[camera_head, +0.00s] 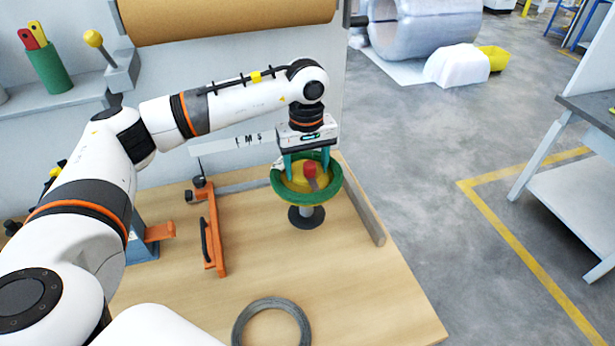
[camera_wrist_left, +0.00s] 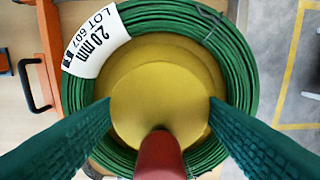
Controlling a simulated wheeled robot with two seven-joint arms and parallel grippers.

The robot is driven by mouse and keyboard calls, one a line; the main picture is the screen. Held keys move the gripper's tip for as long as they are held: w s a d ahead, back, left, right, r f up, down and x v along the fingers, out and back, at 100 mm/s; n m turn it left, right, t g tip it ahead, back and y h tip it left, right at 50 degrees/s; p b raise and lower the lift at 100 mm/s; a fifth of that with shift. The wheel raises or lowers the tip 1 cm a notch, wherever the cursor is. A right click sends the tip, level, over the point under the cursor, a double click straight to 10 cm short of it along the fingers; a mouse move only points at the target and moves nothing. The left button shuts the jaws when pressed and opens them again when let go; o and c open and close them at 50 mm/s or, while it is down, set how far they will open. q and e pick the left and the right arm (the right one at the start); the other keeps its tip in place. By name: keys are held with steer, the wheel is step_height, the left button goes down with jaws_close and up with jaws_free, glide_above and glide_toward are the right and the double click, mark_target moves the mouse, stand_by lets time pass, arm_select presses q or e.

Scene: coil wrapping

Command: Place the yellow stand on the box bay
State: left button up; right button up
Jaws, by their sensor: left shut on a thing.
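The yellow stand (camera_head: 294,183) is a round yellow piece with a green wire coil (camera_head: 278,192) around it. It sits above a grey post with a black round base (camera_head: 306,219) near the table's back right; I cannot tell whether it touches the post. My left gripper (camera_head: 307,172) points down from above, its teal fingers inside the coil. In the left wrist view, the gripper (camera_wrist_left: 160,103) has a fingertip on either side of the yellow stand (camera_wrist_left: 155,90) and is shut on it. A red knob (camera_wrist_left: 160,155) shows at the bottom. I cannot pick out the box bay. My right gripper is out of view.
The wooden table (camera_head: 345,290) has a grey rail (camera_head: 365,208) along its right side. An orange clamp frame (camera_head: 213,235) stands left of the stand. A dark grey ring (camera_head: 271,322) lies at the front. A brown roll (camera_head: 230,15) hangs behind.

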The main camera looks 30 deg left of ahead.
arm_select(q)
step_height(320, 180, down, 3)
steer(key=shift+w+d+r+p, duration=0.1)
steer(key=shift+w+p, duration=0.05)
steer(key=shift+p, duration=0.35)
steer(key=shift+f, duration=0.55)
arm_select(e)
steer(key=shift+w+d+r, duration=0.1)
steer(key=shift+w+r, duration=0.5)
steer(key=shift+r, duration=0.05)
arm_select(q)
steer(key=o, duration=1.2)
steer(key=shift+f, duration=0.25)
steer(key=o, duration=0.4)
steer(key=shift+r, duration=0.1)
steer(key=shift+o, duration=0.2)
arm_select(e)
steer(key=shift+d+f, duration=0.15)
